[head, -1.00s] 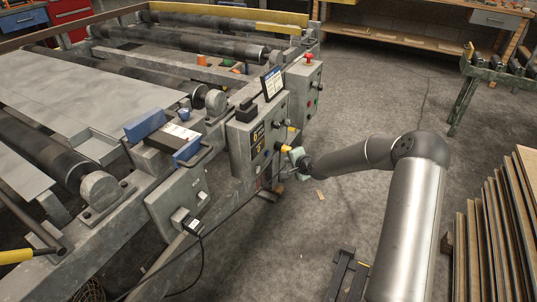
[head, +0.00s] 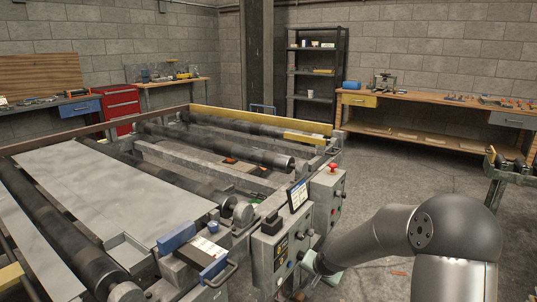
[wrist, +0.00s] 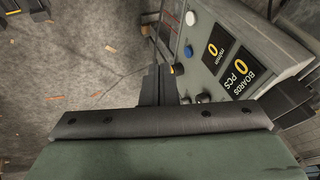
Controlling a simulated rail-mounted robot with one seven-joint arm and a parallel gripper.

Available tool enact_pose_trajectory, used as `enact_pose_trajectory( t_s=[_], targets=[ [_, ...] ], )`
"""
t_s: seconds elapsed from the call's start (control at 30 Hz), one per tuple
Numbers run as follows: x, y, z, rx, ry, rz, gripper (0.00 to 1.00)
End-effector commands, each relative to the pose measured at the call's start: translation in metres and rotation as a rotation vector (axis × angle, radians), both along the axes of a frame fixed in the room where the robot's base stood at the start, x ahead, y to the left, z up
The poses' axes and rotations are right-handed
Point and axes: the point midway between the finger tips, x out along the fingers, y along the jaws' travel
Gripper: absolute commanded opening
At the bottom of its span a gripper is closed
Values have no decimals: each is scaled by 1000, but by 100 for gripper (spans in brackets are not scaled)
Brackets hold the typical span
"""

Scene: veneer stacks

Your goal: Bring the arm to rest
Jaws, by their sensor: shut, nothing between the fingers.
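My gripper shows in the wrist view (wrist: 159,85) with its dark fingers together and nothing between them. Its fingertips are beside the lower edge of a grey control box (wrist: 222,55) with a "BOARDS PCS" display, dark knobs, a blue button and a white button. I cannot tell whether they touch it. In the head view my arm (head: 400,235) is bent and reaches left toward the same control box (head: 268,258). Part of the green gripper body (head: 322,284) shows there; the fingertips are hard to make out.
A roller machine (head: 215,170) with grey sheets (head: 110,190) fills the left. A box with a red stop button (head: 332,167) stands near my arm. A workbench (head: 425,100) and shelf (head: 316,75) stand at the back. The concrete floor (head: 385,165) behind my arm is open.

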Motion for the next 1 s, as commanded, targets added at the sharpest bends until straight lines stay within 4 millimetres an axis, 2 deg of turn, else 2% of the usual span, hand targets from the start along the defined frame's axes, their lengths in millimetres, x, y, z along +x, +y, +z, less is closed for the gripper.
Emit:
enact_pose_trajectory(
  t_s=[0.03, 0.17, 0.3, 0.4, 0.53, 0.6, 0.7, 0.77, 1.0],
  targets=[
    [-27, 0, 46, -80, 34, 48, 0],
    [-101, -6, 112, -239, 152, 159, 0],
    [-186, -10, 177, -332, 268, 269, 0],
    [-246, -10, 214, -349, 342, 350, 0],
    [-311, -6, 243, -329, 409, 453, 0],
    [-334, -3, 251, -312, 431, 496, 0],
    [-354, -1, 256, -295, 448, 536, 0],
    [-359, 0, 256, -289, 453, 548, 0],
    [-359, 0, 256, -289, 453, 548, 0]
  ],
)
